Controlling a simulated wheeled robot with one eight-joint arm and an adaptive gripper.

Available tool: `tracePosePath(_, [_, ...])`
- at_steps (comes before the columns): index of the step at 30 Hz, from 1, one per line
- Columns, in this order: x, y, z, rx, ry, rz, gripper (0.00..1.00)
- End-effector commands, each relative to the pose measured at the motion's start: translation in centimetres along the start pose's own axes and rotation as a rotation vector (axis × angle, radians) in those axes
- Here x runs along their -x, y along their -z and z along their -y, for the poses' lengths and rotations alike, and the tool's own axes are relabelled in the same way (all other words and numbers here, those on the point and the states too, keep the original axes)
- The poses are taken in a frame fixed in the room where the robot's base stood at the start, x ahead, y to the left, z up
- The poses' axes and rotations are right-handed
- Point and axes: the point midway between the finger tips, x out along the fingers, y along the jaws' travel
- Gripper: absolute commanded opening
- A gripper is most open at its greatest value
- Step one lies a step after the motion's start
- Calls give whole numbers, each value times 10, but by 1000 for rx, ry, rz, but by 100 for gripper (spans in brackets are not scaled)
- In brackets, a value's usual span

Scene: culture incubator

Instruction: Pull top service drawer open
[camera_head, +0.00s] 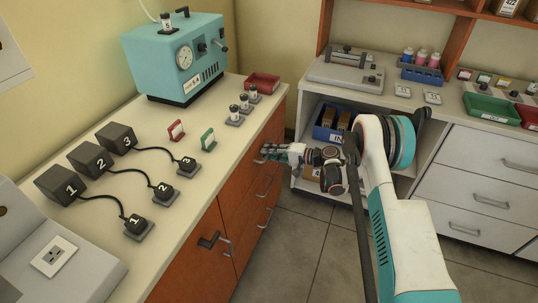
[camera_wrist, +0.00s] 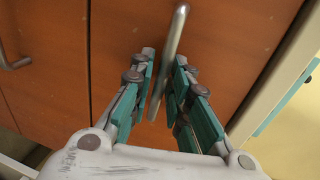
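The top service drawer (camera_head: 273,136) is the upper brown front at the far end of the left cabinet, and it looks shut. Its metal handle (camera_wrist: 173,50) runs slantwise in the wrist view; my gripper hides it in the head view. My gripper (camera_head: 264,152) reaches to this front from the right. In the wrist view, the two teal fingers (camera_wrist: 166,66) stand apart with the handle between them. A narrow gap shows beside the bar, so I see no firm hold.
Lower drawer handles (camera_head: 264,187) and a dark door latch (camera_head: 209,240) lie below and left of my gripper. An open shelf with a blue bin (camera_head: 327,128) stands right of it. Grey floor (camera_head: 295,240) in front of the drawers is clear.

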Motion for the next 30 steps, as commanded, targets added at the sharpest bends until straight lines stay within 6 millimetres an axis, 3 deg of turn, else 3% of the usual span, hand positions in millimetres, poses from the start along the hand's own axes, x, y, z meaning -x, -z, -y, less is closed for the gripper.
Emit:
tracePosePath(10, [-4,0,0,0,0,0,17])
tracePosePath(13, [-4,0,0,0,0,0,0])
tracePosePath(21, [-2,0,0,0,0,0,0])
tracePosePath(26, [9,0,-3,-1,-1,-1,0])
tracePosePath(30, [31,1,-7,-1,-1,-3,0])
